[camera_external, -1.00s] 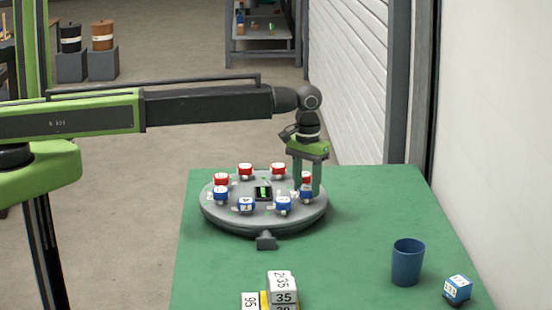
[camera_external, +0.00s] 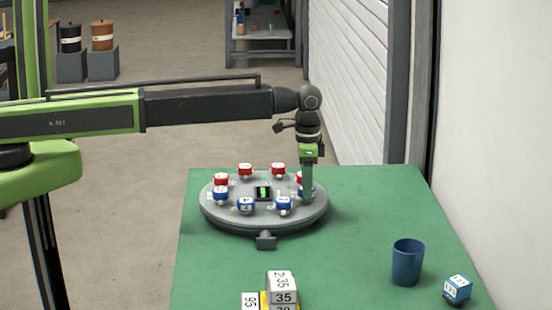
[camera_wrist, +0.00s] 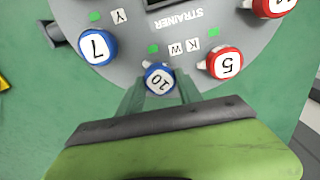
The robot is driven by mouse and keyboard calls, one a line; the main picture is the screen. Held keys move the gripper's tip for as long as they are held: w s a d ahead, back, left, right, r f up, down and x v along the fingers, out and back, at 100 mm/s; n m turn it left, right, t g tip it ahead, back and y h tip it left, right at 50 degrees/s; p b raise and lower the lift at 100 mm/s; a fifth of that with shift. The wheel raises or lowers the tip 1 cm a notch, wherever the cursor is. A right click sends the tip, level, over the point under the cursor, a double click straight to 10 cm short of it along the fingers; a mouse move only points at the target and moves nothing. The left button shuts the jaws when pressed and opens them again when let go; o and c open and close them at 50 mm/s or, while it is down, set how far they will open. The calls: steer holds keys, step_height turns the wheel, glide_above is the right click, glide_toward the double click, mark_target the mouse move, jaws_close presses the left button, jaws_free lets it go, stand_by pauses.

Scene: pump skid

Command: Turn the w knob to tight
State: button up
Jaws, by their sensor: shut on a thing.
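A round grey panel (camera_external: 240,221) with red and blue numbered knobs around its rim lies on the green table. My gripper (camera_external: 307,195) points down at its right side, shut on a blue knob marked 10 (camera_wrist: 158,79). In the wrist view the two fingers stand on either side of that knob. The small letter tiles K (camera_wrist: 176,48) and W (camera_wrist: 193,45) sit between knob 10 and the red knob marked 5 (camera_wrist: 226,64); I cannot tell for certain which tile belongs to which knob. A green light (camera_wrist: 153,48) shows by knob 10.
A blue knob marked 7 (camera_wrist: 97,45), beside tile Y (camera_wrist: 120,16), is close to the gripper. A blue cup (camera_external: 408,262) and a blue-and-white cube (camera_external: 457,289) stand at the right; stacked number blocks (camera_external: 283,287) stand in front. The table between is clear.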

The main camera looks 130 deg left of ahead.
steer(key=m, duration=0.5)
steer(key=shift+m, duration=0.4)
stand_by(0.4)
steer(key=o, duration=1.4)
step_height(320, 180, up, 18)
steer(key=p, duration=1.7)
steer(key=shift+f, duration=0.25)
steer(key=shift+f, duration=0.1)
